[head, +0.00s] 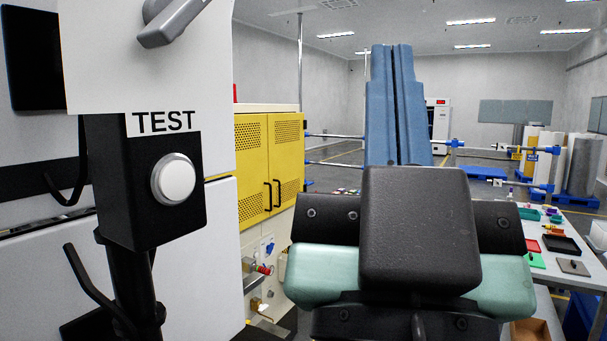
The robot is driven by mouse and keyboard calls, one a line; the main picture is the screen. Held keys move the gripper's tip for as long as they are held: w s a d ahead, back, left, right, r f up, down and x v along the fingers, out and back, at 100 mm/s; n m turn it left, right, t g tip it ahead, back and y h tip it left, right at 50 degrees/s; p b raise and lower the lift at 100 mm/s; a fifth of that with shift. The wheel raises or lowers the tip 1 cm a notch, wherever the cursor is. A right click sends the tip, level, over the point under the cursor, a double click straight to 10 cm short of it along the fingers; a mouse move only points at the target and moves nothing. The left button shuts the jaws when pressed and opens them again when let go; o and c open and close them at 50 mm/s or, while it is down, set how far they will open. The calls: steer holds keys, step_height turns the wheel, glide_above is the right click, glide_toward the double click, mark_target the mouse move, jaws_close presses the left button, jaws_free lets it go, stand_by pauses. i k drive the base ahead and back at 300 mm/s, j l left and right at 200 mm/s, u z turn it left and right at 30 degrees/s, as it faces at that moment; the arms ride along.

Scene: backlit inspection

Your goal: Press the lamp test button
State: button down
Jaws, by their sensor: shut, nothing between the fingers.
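The lamp test button (173,179) is a round white cap in a silver ring. It sits on the front of a black box (120,190) on a black post at the left in the head view, under a label reading TEST (163,122). My gripper (391,52) is right of the button, its two long blue fingers together and pointing away from the camera, with nothing between them. It is clearly apart from the button in the picture. My dark hand hides the lower part of the fingers.
A light grey machine with a grey handle (172,20) stands behind the button box. A yellow perforated cabinet (254,165) stands between the box and my gripper. At right, a table (550,268) holds coloured trays and small parts. Rails cross behind the fingers.

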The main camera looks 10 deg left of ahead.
mark_target(176, 180)
steer(key=k+l+u, duration=0.15)
steer(key=u, duration=0.2)
steer(key=k+u, duration=0.2)
steer(key=u, duration=0.15)
steer(key=k+l+u, duration=0.1)
steer(key=u, duration=0.25)
steer(key=k, duration=0.05)
